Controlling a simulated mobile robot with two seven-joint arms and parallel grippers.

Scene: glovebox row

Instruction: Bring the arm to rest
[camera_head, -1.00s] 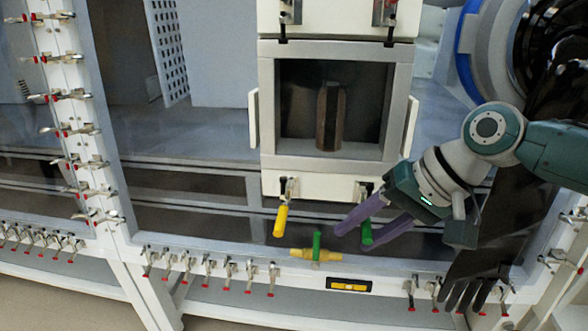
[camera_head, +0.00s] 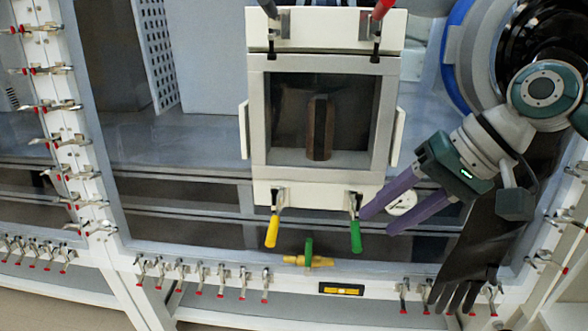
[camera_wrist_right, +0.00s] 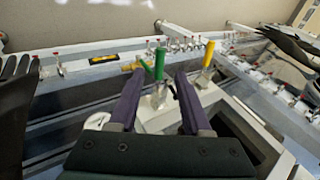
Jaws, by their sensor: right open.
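My right gripper (camera_head: 377,221) is open and empty, its two purple fingers pointing left and down beside the lower right corner of the window box (camera_head: 283,188). A green clamp handle (camera_head: 355,238) hangs just left of the fingertips, outside the jaws in the head view. In the right wrist view the gripper (camera_wrist_right: 158,77) has its fingers spread, with the green handle (camera_wrist_right: 160,63) beyond the tips in the gap. I see nothing held. My left gripper is not in view.
A yellow handle (camera_head: 272,232) hangs left of the green one. A brass valve with a green lever (camera_head: 309,259) sits below. A black glove (camera_head: 472,250) hangs under my right arm. Red-tipped clamps (camera_head: 202,277) line the frame, near a yellow level (camera_head: 341,289).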

